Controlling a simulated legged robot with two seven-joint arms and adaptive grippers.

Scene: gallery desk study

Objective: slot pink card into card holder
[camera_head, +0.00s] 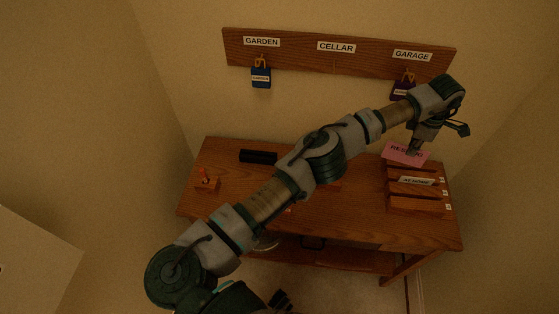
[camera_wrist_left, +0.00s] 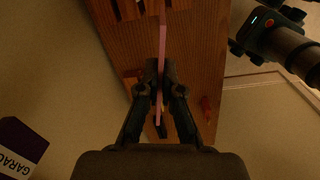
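The pink card (camera_head: 406,153) with dark lettering is in my left gripper (camera_head: 417,149) at the back of the card holder. In the left wrist view my left gripper (camera_wrist_left: 161,75) is shut on the pink card (camera_wrist_left: 162,50), which shows edge-on as a thin strip between the fingers. The wooden card holder (camera_head: 415,206) stands at the desk's right end, with several rows and a white card in a middle one. The pink card's lower edge is at the rearmost row; I cannot tell whether it is inside the slot.
A wall board (camera_head: 300,54) carries GARDEN, CELLAR and GARAGE labels. A blue tag (camera_head: 261,77) hangs under GARDEN, a purple one (camera_head: 402,90) under GARAGE. A black block (camera_head: 258,156) and a small wooden stand (camera_head: 207,184) are on the desk (camera_head: 225,160). My left arm crosses above it.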

